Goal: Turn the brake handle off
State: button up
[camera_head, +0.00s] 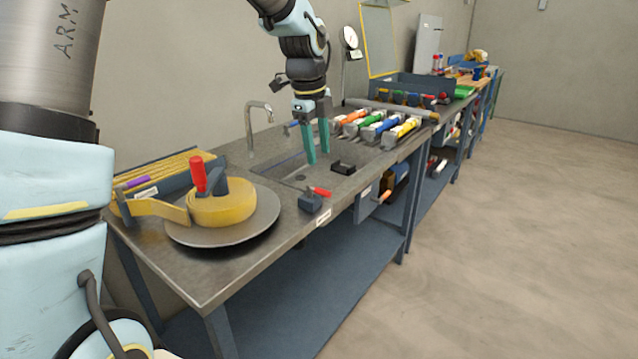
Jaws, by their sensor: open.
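A small dark blue-grey block (311,203) with a short red lever (321,191) sits near the bench's front edge, right of the round plate. This looks like the brake handle; no label on it is readable. The lever points right, roughly level. My gripper (318,156) hangs above the sink area with its teal fingers pointing down. It is open and empty, behind the red lever and apart from it.
The round metal plate (250,233) carries a yellow coiled strap (225,207). A tap (249,128) stands behind the sink. A black block (343,168) lies right of the gripper. Coloured rollers (375,130) line the bench farther right. The floor in front is clear.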

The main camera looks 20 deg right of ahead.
aim_at(323, 190)
jog(key=f, duration=0.3)
jog(key=d+f+p, duration=0.1)
jog(key=f, duration=0.3)
jog(key=w+f+p, duration=0.1)
jog(key=f, duration=0.2)
jog(key=shift+w+d+f, duration=0.1)
jog(key=shift+d+f, duration=0.1)
jog(key=shift+d, duration=0.15)
jog(key=shift+c, duration=0.3)
grip_shut()
dwell(0.7)
